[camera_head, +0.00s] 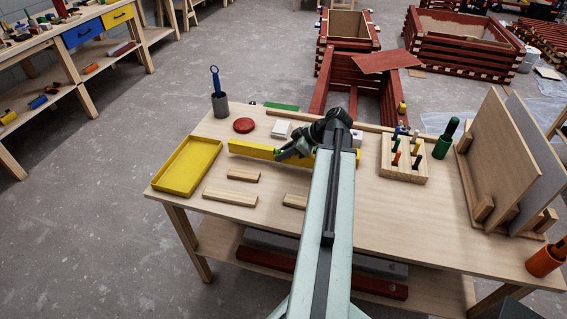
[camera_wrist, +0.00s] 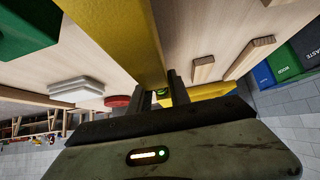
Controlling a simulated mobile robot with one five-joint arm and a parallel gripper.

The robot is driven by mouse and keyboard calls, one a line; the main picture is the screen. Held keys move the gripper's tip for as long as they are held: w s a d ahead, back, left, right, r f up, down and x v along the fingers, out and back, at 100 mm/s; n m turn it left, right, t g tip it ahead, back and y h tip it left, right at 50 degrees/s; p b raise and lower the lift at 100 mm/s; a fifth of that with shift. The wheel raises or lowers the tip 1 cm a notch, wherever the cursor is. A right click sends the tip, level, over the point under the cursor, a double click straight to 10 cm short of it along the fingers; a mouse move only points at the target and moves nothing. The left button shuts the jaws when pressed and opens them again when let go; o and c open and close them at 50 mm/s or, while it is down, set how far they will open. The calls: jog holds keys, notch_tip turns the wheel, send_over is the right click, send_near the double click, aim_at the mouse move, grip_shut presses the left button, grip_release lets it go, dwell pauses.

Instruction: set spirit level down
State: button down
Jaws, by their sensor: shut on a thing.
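The spirit level is a long yellow bar (camera_head: 250,149) above or on the workbench top, at its middle. My gripper (camera_head: 287,154) is shut on it, and my arm hides part of its right half in the head view. In the wrist view the yellow spirit level (camera_wrist: 118,32) runs from between the fingers of my gripper (camera_wrist: 160,94) to the top edge. I cannot tell whether its underside touches the wooden workbench (camera_head: 250,221).
A yellow tray (camera_head: 166,190) lies at the left. Wooden blocks (camera_head: 230,196) lie in front of the level. A red disc (camera_head: 243,125), white tiles (camera_head: 281,130) and a grey cup (camera_head: 220,104) stand behind. A tool block (camera_head: 404,174) is at right.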

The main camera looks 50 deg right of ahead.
notch_tip(320, 180, down, 3)
jog(key=shift+r+b, duration=0.2)
jog(key=shift+b, duration=0.4)
jog(key=shift+r, duration=0.2)
jog(key=shift+f, duration=0.1)
jog(key=c, duration=1.2)
grip_release()
jog(key=shift+r+p, duration=0.2)
jog(key=shift+p, duration=0.1)
jog(key=p+v, duration=0.8)
jog(key=v, duration=0.3)
jog(key=shift+s+d+r, duration=0.15)
jog(key=shift+r, duration=0.15)
jog(key=shift+s, duration=0.2)
